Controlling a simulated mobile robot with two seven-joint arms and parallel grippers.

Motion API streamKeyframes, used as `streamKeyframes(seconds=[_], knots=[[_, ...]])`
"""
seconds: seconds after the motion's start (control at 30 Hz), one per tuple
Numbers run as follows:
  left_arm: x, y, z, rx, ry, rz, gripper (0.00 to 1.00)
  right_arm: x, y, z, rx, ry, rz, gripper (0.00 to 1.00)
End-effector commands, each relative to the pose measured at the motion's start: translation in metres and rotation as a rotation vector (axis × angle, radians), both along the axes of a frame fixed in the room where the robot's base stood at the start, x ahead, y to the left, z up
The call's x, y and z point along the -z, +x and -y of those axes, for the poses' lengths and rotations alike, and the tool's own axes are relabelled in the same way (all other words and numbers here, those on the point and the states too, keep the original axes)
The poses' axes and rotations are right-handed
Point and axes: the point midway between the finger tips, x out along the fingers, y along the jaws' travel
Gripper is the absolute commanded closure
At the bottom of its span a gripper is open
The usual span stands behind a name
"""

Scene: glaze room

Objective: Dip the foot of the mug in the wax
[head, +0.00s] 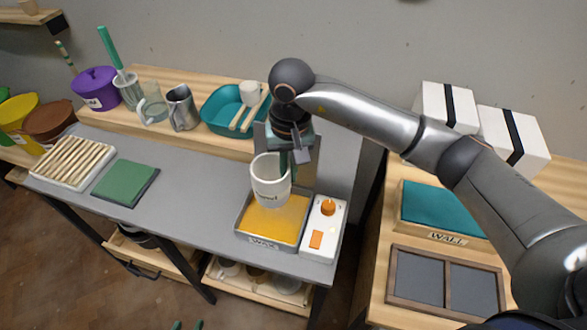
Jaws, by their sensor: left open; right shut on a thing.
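The white mug (269,184) is upright, with dark lettering on its side. My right gripper (285,166) comes down from above and is shut on the mug at its right rear side. The mug is over the back part of the wax pan (240,231), a grey tray labelled at the front and filled with yellow-orange wax (272,224). I cannot tell whether the foot touches the wax or hangs just above it. Only the green fingertips of my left gripper (187,325) show at the bottom edge, apart and empty, far from the mug.
A white control box (318,241) with an orange knob adjoins the pan's right side. A green pad (125,182) and a tray of wooden sticks (43,178) lie left; the grey table (190,195) between is clear. Jugs and a teal basin (216,113) stand on the shelf behind.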

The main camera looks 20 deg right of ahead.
Motion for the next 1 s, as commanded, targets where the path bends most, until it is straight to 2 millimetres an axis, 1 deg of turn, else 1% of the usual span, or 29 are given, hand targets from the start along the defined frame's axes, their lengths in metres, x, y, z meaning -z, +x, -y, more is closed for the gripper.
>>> streamKeyframes(seconds=[0.17,0.5,0.7,0.83,1.0], knots=[[0.006,0.0,0.0,0.0,0.0,0.001,0.5,0.011,0.0,0.0,0.0,0.002,0.001,1.0],[0.02,0.001,0.0,-0.001,0.0,0.001,0.5,0.045,0.0,0.0,0.0,0.003,0.001,1.0],[0.043,0.001,0.0,0.0,0.001,0.003,0.5,0.066,0.0,0.0,-0.001,0.0,0.003,1.0],[0.054,0.001,0.0,0.0,0.001,0.003,0.5,0.074,0.001,0.0,-0.001,0.001,0.003,1.0],[0.059,0.001,0.0,0.0,0.001,0.002,0.5,0.079,0.0,0.0,0.0,0.001,0.003,1.0]])
